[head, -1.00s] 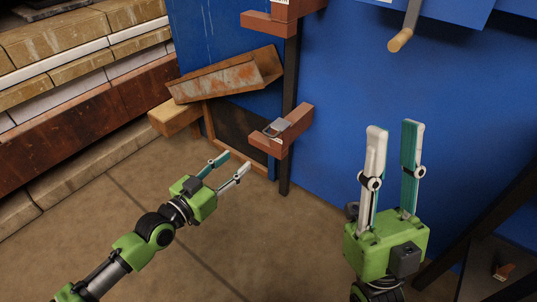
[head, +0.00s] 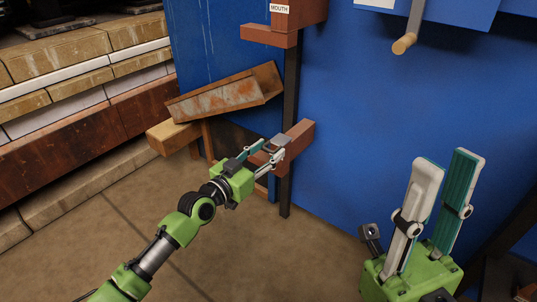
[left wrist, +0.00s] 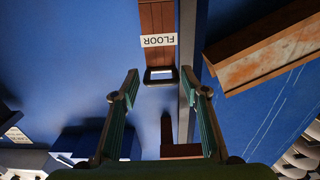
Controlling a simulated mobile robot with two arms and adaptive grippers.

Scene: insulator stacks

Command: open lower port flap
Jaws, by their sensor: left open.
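The lower port flap (head: 299,139) is a red-brown piece low on the blue wall, beside a dark vertical post. In the left wrist view the flap (left wrist: 157,17) carries an upside-down FLOOR label and a dark loop handle (left wrist: 160,76). My left gripper (head: 270,153) is open at the flap's near end; its fingers partly cover the handle. In the left wrist view the handle lies between the spread fingertips (left wrist: 160,84), with gaps on both sides and no clear contact. My right gripper (head: 448,172) is open and empty at the lower right, pointing up, away from the flap.
A similar upper port (head: 290,36) with a MOUTH label sits above on the post (head: 291,90). A tilted rusty chute (head: 215,100) stands left of the flap. A wooden-ended grey lever (head: 405,44) hangs at upper right. The floor (head: 260,260) in front is clear.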

